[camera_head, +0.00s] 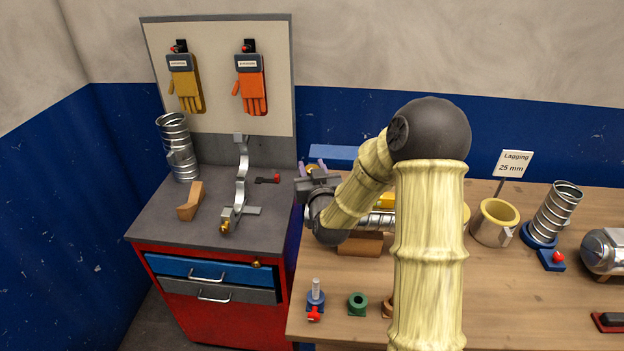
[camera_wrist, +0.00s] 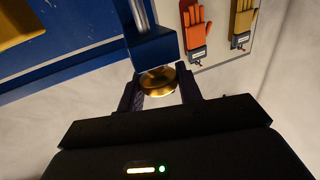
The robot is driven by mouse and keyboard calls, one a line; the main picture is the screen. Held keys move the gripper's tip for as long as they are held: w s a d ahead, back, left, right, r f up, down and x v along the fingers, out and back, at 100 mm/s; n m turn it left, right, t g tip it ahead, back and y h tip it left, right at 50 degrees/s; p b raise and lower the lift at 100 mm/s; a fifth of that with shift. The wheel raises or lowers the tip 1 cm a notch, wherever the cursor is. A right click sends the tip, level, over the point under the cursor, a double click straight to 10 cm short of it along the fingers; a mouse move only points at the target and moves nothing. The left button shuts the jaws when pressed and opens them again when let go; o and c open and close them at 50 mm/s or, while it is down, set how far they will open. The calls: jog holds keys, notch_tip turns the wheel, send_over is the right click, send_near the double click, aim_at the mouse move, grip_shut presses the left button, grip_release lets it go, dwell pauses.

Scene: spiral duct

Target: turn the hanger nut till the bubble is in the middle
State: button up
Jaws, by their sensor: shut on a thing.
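The brass hanger nut (camera_wrist: 158,82) sits between the two dark fingers of my gripper (camera_wrist: 160,90) in the wrist view, and the gripper is shut on it. A blue block (camera_wrist: 152,48) and a metal rod (camera_wrist: 140,14) line up with the nut. In the head view my gripper (camera_head: 312,170) is at the back left of the wooden bench, by a blue bar (camera_head: 335,152). A silver duct (camera_head: 380,219) lies partly behind my arm. A yellow thing (camera_head: 385,201) shows above it, mostly hidden. I cannot see a bubble in either view.
My arm covers the bench middle. A lagging ring (camera_head: 494,222) and an upright spiral duct (camera_head: 555,213) stand at right. A blue stand (camera_head: 316,298) and a green ring (camera_head: 357,304) are at the front. A grey-topped red cabinet (camera_head: 210,310) stands at left.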

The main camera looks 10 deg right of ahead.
jog(key=m+h+b, duration=0.2)
jog(key=h, duration=0.1)
jog(key=m+g+h+b, duration=0.1)
jog(key=m+h, duration=0.1)
jog(key=h, duration=0.1)
jog(key=shift+a+f+h+b, duration=0.15)
jog(key=shift+h+b, duration=0.15)
jog(key=shift+b, duration=0.1)
jog(key=m+g+h, duration=0.2)
jog(key=h, duration=0.1)
jog(key=m+g+h, duration=0.3)
jog(key=shift+r, duration=0.2)
jog(key=m+g+h+p, duration=0.1)
jog(key=m+g, duration=0.1)
jog(key=g, duration=0.1)
jog(key=m+g+h, duration=0.2)
jog(key=m+g, duration=0.1)
jog(key=m+g+h+p, duration=0.1)
jog(key=m+g, duration=0.1)
jog(key=g, duration=0.1)
jog(key=shift+g+h+p, duration=0.3)
jog(key=shift+g+h, duration=0.1)
jog(key=m+g+p, duration=0.2)
jog(key=m+g, duration=0.1)
jog(key=g, duration=0.1)
jog(key=shift+r, duration=0.1)
jog(key=shift+m+g+p, duration=0.8)
jog(key=shift+g+p, duration=0.25)
jog(key=shift+g, duration=0.25)
jog(key=shift+m+g, duration=0.3)
